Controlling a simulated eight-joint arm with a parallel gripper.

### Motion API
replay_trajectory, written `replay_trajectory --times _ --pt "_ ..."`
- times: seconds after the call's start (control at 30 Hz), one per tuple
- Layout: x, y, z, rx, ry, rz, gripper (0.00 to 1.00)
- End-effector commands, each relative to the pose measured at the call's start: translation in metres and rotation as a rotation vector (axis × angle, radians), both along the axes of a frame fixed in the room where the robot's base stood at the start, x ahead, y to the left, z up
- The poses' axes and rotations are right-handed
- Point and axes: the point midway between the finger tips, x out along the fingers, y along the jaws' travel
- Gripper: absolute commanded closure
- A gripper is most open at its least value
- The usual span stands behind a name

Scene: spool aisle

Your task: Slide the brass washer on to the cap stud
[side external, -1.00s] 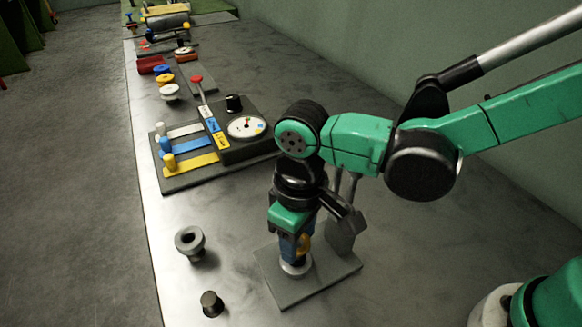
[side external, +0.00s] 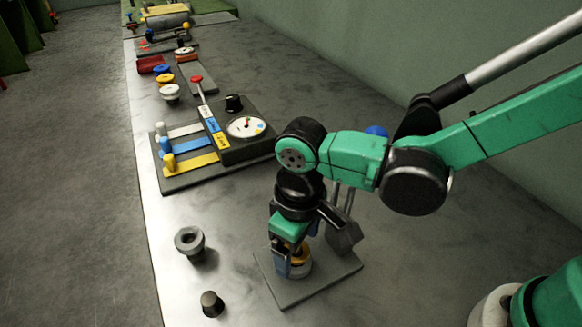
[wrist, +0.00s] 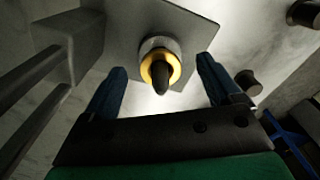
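The brass washer (wrist: 175,69) is around the dark-tipped cap stud (wrist: 161,80), seen nearly end-on in the wrist view. It appears to lie on a wider pale grey collar (wrist: 152,43) on a grey plate (wrist: 190,22). In the side view the washer (side external: 301,254) shows low beside my fingers, just above the pale collar (side external: 299,270). My gripper (wrist: 160,76) is open, with one blue finger on each side of the washer and a gap to both. In the side view my gripper (side external: 291,262) partly hides the washer and stud.
A grey post (side external: 343,238) stands on the plate, close to my gripper. A grey spool (side external: 189,241) and a small dark knob (side external: 212,304) stand to the left. A lever-and-dial board (side external: 190,160) lies behind.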

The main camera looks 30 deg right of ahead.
Motion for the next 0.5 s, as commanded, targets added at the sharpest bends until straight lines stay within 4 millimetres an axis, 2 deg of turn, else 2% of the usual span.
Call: replay_trajectory --times 0.27,0.5 --pt "0.000 0.000 0.003 0.000 0.000 0.000 0.16" --pt "0.000 0.000 0.031 0.000 0.000 0.000 0.16"
